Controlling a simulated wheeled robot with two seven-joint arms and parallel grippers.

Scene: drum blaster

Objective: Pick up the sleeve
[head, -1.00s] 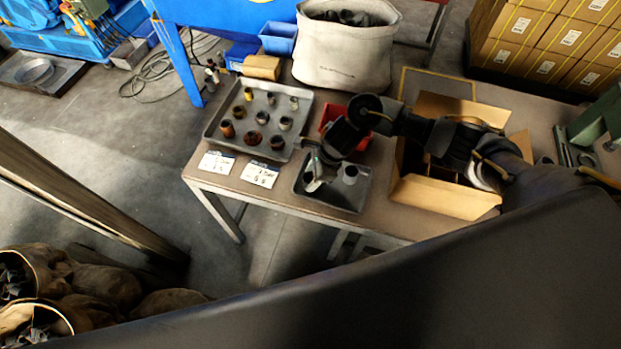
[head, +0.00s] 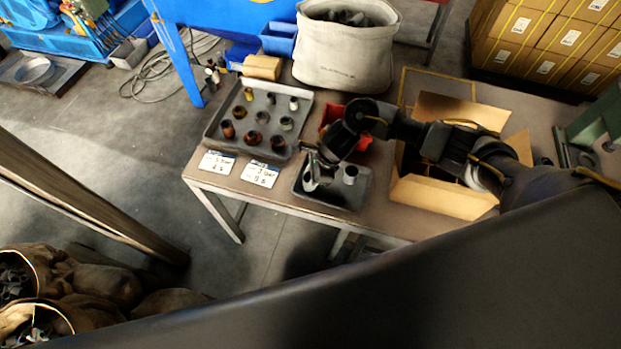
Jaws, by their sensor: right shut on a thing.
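My right gripper (head: 313,177) is over the left part of a small dark tray (head: 342,203) near the table's front edge. It is shut on a small pale sleeve, mostly hidden by the fingers; I cannot tell whether the sleeve still touches the tray. Another grey sleeve (head: 350,174) stands upright in the same tray, just right of the gripper and apart from it. My left gripper is not in view.
A larger grey tray (head: 217,140) with several brown, dark and pale sleeves lies to the left, with white cards (head: 261,173) before it. A red bin (head: 330,116), an open cardboard box (head: 443,196) and a pale fabric bin (head: 345,60) stand around.

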